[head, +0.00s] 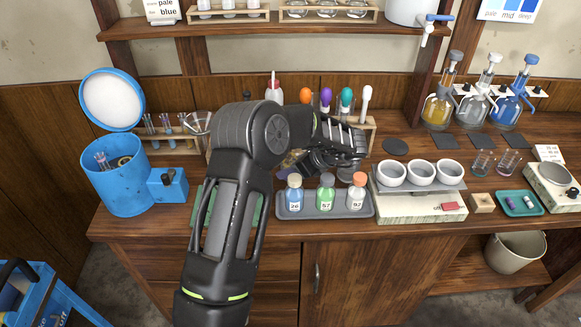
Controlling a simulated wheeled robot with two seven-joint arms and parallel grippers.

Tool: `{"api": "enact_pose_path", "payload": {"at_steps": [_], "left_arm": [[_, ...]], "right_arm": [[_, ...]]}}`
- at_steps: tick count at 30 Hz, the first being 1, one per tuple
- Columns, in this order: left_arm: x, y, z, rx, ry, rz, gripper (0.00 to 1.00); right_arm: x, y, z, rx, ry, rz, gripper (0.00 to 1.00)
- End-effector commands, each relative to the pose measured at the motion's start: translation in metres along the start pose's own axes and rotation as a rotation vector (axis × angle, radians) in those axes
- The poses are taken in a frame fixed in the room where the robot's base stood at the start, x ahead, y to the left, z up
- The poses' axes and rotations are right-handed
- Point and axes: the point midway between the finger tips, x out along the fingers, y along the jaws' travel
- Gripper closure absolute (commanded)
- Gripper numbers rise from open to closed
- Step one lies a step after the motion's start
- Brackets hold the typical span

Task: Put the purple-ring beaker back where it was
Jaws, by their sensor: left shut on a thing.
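My left gripper (343,160) is over the middle of the bench, just behind the small bottles. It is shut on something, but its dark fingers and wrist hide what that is. Two small glass beakers stand at the right: one with a teal tint (482,162) and one with a pink-purple tint (508,162). Their rings are too small to tell for certain. A purple and yellowish patch (290,159) shows partly behind my left forearm; I cannot tell what it is. My right gripper is not in view.
A grey tray (283,211) holds three numbered bottles below the gripper. A white stand (420,206) with three bowls is to its right. A rack with coloured droppers (346,100) is behind. A blue canister (122,185) stands left. Stoppered flasks (473,110) stand at the back right.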

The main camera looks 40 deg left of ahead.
Motion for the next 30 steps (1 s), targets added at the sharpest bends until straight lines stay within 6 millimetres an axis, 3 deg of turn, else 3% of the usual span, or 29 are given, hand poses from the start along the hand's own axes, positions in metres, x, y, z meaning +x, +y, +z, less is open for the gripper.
{"api": "enact_pose_path", "payload": {"at_steps": [8, 20, 26, 30], "left_arm": [[0.0, 0.0, 0.0, 0.0, 0.0, 0.0, 0.33], [-0.004, 0.0, 0.002, 0.0, 0.0, -0.001, 0.32], [-0.032, -0.001, 0.0, 0.0, 0.001, -0.004, 0.32], [-0.061, -0.001, 0.0, -0.001, 0.0, -0.004, 0.32]], "right_arm": [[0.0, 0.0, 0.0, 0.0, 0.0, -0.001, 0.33], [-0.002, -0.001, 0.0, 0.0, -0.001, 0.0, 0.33], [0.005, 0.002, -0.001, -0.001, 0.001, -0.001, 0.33], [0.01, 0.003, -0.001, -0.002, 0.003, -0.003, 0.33]]}}
